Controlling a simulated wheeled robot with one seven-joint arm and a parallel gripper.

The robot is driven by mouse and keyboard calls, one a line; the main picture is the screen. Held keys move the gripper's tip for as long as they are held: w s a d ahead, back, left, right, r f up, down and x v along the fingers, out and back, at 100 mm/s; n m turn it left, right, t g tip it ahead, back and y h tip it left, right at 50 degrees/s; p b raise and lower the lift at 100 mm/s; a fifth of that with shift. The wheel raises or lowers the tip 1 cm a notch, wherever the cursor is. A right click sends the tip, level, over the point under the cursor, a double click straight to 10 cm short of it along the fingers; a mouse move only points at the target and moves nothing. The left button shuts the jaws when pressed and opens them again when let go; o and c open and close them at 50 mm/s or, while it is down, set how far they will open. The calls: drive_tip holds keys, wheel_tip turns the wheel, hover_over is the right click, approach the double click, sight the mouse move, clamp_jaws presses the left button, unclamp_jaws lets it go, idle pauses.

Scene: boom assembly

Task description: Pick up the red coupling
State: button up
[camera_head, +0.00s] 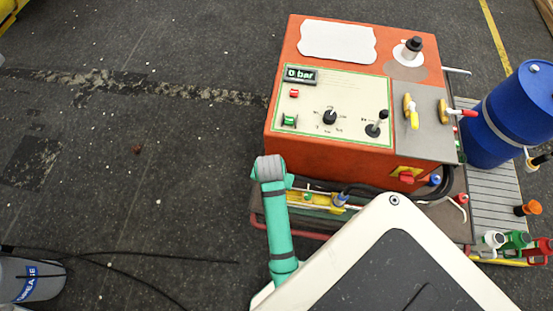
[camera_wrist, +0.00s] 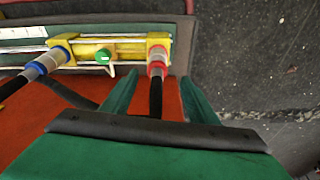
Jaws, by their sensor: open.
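The red coupling (camera_wrist: 157,63) shows in the wrist view, fitted at one end of a yellow block (camera_wrist: 158,40). A black hose (camera_wrist: 156,97) runs from it toward my gripper. My gripper (camera_wrist: 157,80) is open, with one green finger on each side of the hose and the coupling just past the fingertips. I see no finger closed on the coupling. In the head view my green arm reaches down beside the orange machine, and I cannot make out the red coupling there.
A blue coupling (camera_wrist: 48,61) with its own hose and a green knob (camera_wrist: 104,56) sit on the same yellow bar, left of the red coupling. The orange machine (camera_head: 335,155) stands close by. A blue barrel (camera_head: 515,115) is at the right. Open floor (camera_head: 130,150) lies left.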

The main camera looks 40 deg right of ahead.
drive_tip(key=shift+w+d+r+m+g, duration=0.1)
drive_tip(key=shift+d+r+m+g, duration=0.2)
drive_tip(key=shift+d+r, duration=0.3)
drive_tip(key=f, duration=0.4)
drive_tip(key=shift+d+f, duration=0.1)
drive_tip(key=shift+d, duration=0.1)
drive_tip(key=shift+w+d+f, duration=0.15)
drive_tip(key=shift+w+f, duration=0.05)
drive_tip(key=shift+f, duration=1.45)
drive_tip(key=shift+w+d+f, duration=0.1)
drive_tip(key=shift+w+f, duration=0.05)
drive_tip(key=shift+f, duration=1.45)
clamp_jaws()
